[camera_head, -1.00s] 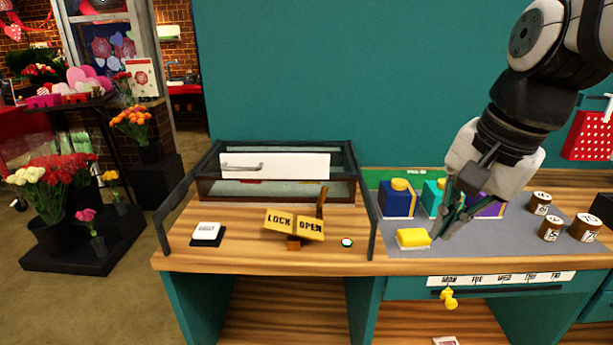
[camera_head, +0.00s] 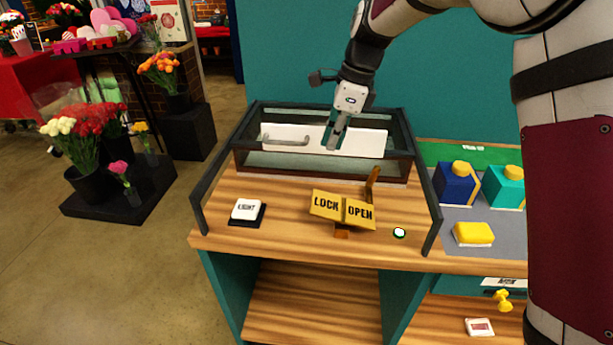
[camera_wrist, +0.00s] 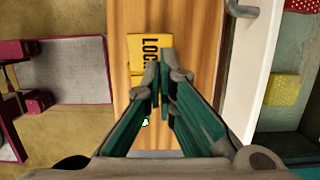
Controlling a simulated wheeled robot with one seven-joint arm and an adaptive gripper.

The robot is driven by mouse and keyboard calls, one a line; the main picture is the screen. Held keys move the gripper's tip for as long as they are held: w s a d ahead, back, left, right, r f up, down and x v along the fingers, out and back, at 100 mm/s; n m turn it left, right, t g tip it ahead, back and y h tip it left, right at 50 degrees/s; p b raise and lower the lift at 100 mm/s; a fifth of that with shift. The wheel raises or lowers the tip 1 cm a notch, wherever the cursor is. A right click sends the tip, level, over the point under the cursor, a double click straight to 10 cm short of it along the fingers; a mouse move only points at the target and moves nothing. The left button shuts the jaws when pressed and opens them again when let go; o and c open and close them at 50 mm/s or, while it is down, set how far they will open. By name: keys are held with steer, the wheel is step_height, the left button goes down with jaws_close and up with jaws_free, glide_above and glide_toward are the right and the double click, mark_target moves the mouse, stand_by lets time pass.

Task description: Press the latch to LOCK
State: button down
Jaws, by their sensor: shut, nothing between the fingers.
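The latch is a yellow rocker plate (camera_head: 342,209) marked LOCK on its left half and OPEN on its right. It tilts, with the LOCK end higher than the OPEN end. A brown wooden piece (camera_head: 372,184) stands up behind its right side. My gripper (camera_head: 335,144) is shut and empty, pointing down above the bench; in the head view it appears above and behind the latch, before the white panel. In the wrist view, the fingertips (camera_wrist: 160,80) overlap the edge of the yellow plate (camera_wrist: 150,50); its OPEN half is mostly hidden. Contact is not visible.
A dark-framed glass case with a white handled panel (camera_head: 370,142) stands behind the latch. A white LIGHT button (camera_head: 247,209) is at left, a small green-lit button (camera_head: 399,232) at right. Dark rails flank the bench. A yellow block (camera_head: 473,234) lies further right.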

mark_target(315, 195)
steer(key=shift+a, duration=0.1)
steer(key=shift+w, duration=0.1)
steer(key=shift+f, duration=0.15)
steer(key=p+x, duration=0.2)
steer(key=x, duration=1.1)
steer(key=shift+a+f, duration=0.15)
steer(key=shift+f, duration=0.25)
steer(key=shift+f, duration=0.1)
